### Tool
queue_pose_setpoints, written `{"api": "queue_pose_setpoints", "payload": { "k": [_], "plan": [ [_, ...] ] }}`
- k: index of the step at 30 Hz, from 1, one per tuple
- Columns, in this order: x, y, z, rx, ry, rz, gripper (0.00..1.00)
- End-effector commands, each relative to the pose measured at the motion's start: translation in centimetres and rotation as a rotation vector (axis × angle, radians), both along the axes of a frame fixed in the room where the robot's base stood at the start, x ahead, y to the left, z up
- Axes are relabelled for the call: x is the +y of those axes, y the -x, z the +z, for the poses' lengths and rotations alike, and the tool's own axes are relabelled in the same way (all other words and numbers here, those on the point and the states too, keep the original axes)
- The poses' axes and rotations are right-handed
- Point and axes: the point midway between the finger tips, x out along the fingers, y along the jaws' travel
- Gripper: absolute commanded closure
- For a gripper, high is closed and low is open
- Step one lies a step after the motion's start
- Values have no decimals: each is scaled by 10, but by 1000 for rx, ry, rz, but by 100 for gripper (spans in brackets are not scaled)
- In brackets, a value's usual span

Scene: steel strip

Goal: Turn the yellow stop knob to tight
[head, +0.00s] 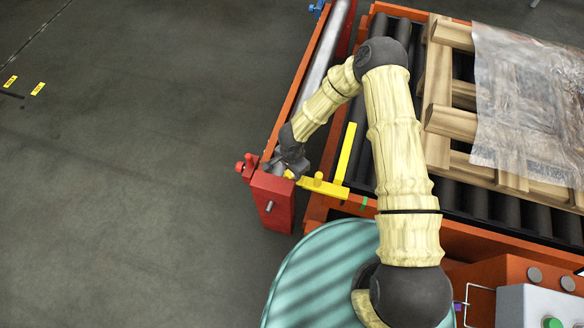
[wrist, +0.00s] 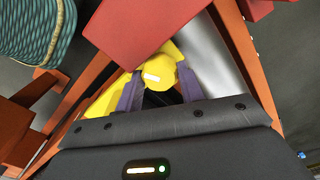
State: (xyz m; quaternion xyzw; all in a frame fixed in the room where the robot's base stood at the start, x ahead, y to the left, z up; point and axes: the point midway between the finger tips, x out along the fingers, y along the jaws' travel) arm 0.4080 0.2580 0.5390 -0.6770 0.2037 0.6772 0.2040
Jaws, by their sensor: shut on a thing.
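The yellow stop knob (wrist: 161,73) is in the wrist view, with a short white mark lying nearly level across it. My gripper (wrist: 160,90) is shut on it, with one purple finger on each side. In the head view my gripper (head: 285,166) points down at the near end of the roller line, and only a small yellow part of the knob (head: 289,174) shows beside it. The yellow stop (head: 345,155) is an angled bar to the right of my gripper; part of it (wrist: 100,104) shows left of the fingers in the wrist view.
A red end block (head: 272,203) stands just below my gripper and is close to the knob in the wrist view (wrist: 122,35). A steel roller (head: 318,70) runs away from it. A wooden pallet (head: 438,75) with plastic film lies right. The floor left is clear.

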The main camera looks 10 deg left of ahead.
Motion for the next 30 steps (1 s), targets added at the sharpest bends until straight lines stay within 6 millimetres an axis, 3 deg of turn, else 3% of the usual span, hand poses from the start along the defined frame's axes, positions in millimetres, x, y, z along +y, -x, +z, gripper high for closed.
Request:
{"api": "queue_pose_setpoints", "payload": {
  "k": [10, 11, 14, 23, 30],
  "plan": [
    [-1, 1, -1, 2, 1, -3, 85],
    [-1, 1, -1, 2, 1, -3, 58],
    [-1, 1, -1, 2, 1, -3, 41],
    [0, 0, 1, 0, 0, -3, 41],
    [0, -1, 25, -1, 0, -4, 41]
  ]
}}
